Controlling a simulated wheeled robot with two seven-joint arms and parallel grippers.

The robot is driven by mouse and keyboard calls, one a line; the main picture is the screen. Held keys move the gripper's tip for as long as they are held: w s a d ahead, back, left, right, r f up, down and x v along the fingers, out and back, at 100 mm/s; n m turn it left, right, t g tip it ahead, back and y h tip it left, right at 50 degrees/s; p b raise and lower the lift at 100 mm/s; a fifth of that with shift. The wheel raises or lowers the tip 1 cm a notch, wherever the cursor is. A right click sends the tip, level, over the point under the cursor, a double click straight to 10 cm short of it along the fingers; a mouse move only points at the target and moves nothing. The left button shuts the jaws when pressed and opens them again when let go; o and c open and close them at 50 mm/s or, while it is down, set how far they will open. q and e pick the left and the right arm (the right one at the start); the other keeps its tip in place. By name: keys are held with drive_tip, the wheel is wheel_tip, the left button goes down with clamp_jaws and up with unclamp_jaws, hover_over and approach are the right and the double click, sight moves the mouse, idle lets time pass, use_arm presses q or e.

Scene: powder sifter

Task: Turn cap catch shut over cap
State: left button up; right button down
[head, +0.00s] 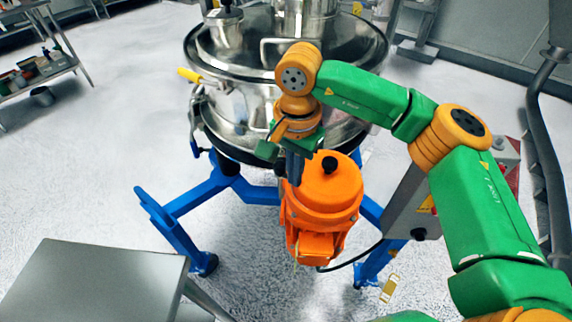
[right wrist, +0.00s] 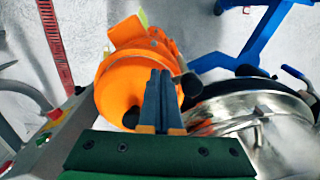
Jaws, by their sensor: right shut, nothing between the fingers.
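The orange motor (head: 322,200) stands upright in front of the steel sifter drum (head: 245,105). A black knob (head: 329,165) sits on its domed top, which may be the cap. In the right wrist view the orange motor (right wrist: 135,70) shows a black knob (right wrist: 131,117) and another dark round part (right wrist: 188,86). I cannot tell which part is the cap catch. My right gripper (head: 294,172) points down beside the motor's top left, its fingers shut and empty. They also show in the right wrist view (right wrist: 160,88), overlapping the motor; contact is unclear. My left gripper is out of view.
A yellow-tipped handle (head: 190,75) sticks out left from the sifter. The blue frame (head: 195,200) spreads below it. A grey control box (head: 412,195) stands right of the motor. A grey table (head: 95,285) is at lower left.

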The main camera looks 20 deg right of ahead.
wheel_tip(320, 180, up, 4)
drive_tip(key=p, duration=0.3)
drive_tip(key=shift+r, duration=0.25)
